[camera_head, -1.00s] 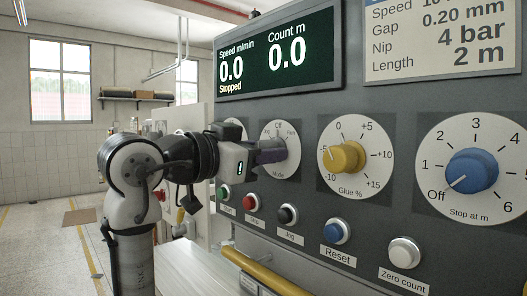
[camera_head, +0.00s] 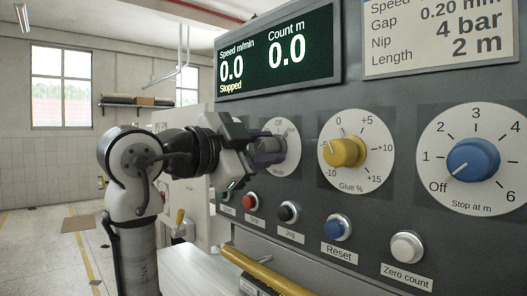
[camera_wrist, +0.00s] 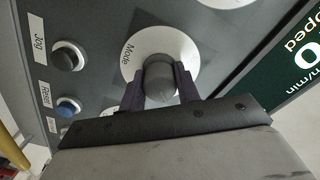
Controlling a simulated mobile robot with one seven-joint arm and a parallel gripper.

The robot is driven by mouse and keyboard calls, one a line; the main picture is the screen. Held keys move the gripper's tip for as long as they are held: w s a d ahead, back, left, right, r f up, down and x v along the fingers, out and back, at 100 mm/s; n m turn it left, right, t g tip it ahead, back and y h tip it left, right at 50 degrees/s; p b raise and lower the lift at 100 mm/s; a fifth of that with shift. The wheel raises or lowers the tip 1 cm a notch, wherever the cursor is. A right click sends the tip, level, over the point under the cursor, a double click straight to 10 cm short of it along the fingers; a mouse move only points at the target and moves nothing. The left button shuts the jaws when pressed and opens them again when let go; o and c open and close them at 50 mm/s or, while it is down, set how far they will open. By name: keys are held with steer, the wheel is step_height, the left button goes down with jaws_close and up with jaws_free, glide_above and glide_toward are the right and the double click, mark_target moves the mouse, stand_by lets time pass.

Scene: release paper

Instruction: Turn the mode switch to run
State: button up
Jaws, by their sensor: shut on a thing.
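The mode switch is a grey knob (camera_wrist: 160,80) on a round white dial plate marked Mode (camera_wrist: 185,42). In the head view its plate (camera_head: 292,146) shows Off at the top and a small label at upper right. My gripper (camera_wrist: 160,72) is shut on the knob, one dark finger on each side of it. In the head view my gripper (camera_head: 268,150) reaches in from the left, its hand tilted, and covers most of the knob. The direction of the knob's pointer is hidden.
A yellow glue knob (camera_head: 344,152) and a blue stop knob (camera_head: 472,160) sit to the right. Below are red (camera_head: 250,199), black (camera_head: 289,211), blue (camera_head: 337,228) and white (camera_head: 407,247) buttons. The display (camera_head: 277,53) reads Stopped. A yellow rail (camera_head: 265,272) runs below.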

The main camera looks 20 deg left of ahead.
steer(key=shift+m, duration=0.5)
steer(key=o, duration=1)
steer(key=b+v, duration=0.4)
steer(key=v, duration=1)
steer(key=shift+d+b, duration=0.1)
steer(key=shift+b, duration=0.2)
